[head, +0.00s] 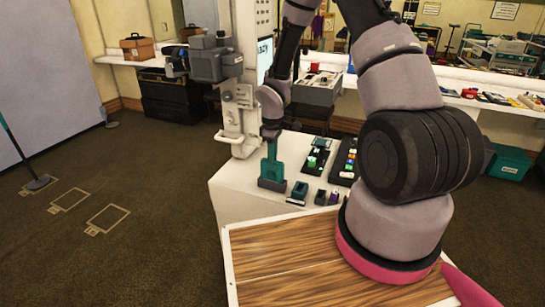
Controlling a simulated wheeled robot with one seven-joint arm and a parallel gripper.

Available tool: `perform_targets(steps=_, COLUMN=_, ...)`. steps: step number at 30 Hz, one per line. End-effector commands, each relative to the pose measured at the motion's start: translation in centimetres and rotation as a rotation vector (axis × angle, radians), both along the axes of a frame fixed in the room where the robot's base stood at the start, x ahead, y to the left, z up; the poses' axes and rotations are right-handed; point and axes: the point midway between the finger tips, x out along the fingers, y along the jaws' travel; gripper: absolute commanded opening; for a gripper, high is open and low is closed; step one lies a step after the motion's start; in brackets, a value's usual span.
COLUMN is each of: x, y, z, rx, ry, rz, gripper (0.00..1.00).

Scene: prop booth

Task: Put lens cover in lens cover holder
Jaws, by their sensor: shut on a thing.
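A teal paddle-shaped piece, apparently the lens cover (272,168), stands upright at the left front of the white table. My gripper (271,136) points down and is shut on its narrow top; the fingers are small and hard to make out. A low dark block, apparently the lens cover holder (272,184), is at the lower end of the teal piece. The lower end meets the block in the picture, but I cannot tell whether it sits inside it or just above or behind it.
Beside the block on the white table (228,184) stand a small teal-and-dark box (299,190), a dark box (320,197) and a purple-topped item (333,197). Button panels (315,157) lie behind. A grey camera-like machine (215,60) stands at the back left. A wooden top (290,262) is nearest.

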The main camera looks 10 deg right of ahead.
Motion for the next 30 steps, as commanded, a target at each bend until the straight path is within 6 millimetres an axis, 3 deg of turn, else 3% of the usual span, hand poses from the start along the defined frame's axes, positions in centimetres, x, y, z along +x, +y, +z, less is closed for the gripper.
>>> perform_targets(steps=7, x=0.0, y=0.0, z=0.0, rx=0.0, ry=0.0, rz=0.0, gripper=0.0)
perform_targets(steps=8, x=0.0, y=0.0, z=0.0, rx=0.0, ry=0.0, rz=0.0, gripper=0.29)
perform_targets(steps=10, x=0.0, y=0.0, z=0.0, rx=0.0, ry=0.0, rz=0.0, gripper=0.56)
perform_targets(steps=20, x=0.0, y=0.0, z=0.1, rx=0.001, ry=-0.001, rz=0.0, gripper=0.56)
perform_targets(steps=30, x=0.0, y=0.0, z=2.3, rx=0.001, ry=-0.002, rz=0.0, gripper=0.56)
